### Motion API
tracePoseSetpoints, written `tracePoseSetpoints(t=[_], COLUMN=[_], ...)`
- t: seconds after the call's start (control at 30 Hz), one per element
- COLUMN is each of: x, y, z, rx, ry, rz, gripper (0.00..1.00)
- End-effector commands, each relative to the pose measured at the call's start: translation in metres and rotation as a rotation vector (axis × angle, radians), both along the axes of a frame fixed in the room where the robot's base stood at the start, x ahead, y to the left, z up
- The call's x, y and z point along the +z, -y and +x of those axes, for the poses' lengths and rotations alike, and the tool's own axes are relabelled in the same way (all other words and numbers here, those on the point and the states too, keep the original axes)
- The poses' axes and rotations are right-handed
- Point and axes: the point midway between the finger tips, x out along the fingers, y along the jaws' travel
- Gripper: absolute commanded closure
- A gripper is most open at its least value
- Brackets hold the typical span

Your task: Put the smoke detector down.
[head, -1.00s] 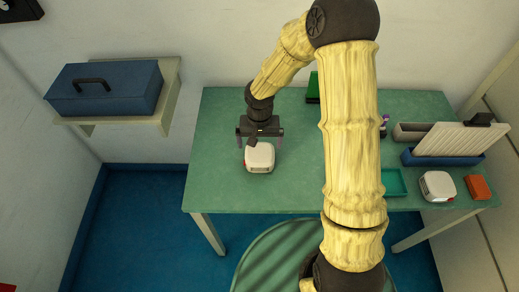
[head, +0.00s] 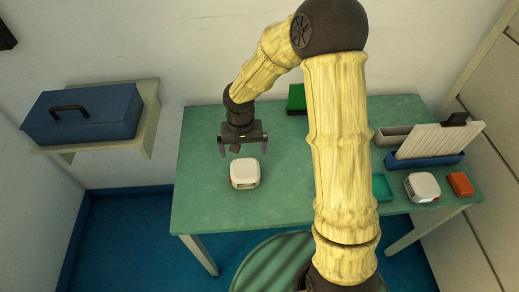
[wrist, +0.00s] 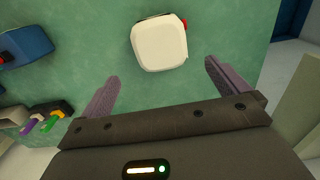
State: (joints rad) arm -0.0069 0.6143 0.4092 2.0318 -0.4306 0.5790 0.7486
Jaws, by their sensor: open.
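The white smoke detector (head: 244,174) with a red spot on its side sits on the green table (head: 210,210), left of the middle. My gripper (head: 243,149) is open and empty, above and behind the detector and apart from it. In the wrist view the detector (wrist: 159,42) lies beyond the two spread fingers (wrist: 161,92), with nothing between them. A second white device (head: 422,187) of similar look stands on the right part of the table.
A teal tray (head: 382,187), an orange block (head: 461,184) and a blue rack with white panels (head: 432,158) are at the right. A green box (head: 297,98) is at the back. A blue case (head: 82,114) rests on the wall shelf. The table's left front is clear.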

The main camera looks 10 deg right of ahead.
Motion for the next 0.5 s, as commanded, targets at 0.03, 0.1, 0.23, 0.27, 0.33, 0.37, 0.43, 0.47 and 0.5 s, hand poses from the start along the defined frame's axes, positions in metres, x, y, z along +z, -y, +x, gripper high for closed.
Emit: tracePoseSetpoints(t=[0.03,0.1,0.23,0.27,0.33,0.37,0.43,0.47,0.5], x=[0.001,0.003,0.018,0.023,0.036,0.042,0.056,0.062,0.068], y=[0.001,0.004,0.023,0.03,0.047,0.055,0.073,0.08,0.089], z=[0.0,-0.002,-0.012,-0.016,-0.028,-0.034,-0.049,-0.056,-0.065], rx=[0.0,0.002,0.014,0.018,0.028,0.031,0.038,0.04,0.04], ry=[0.001,0.004,0.025,0.032,0.052,0.062,0.089,0.101,0.117], rz=[0.0,-0.002,-0.011,-0.014,-0.019,-0.02,-0.022,-0.021,-0.021], gripper=[0.0,0.0,0.0,0.0,0.0,0.0,0.0,0.0,0.0])
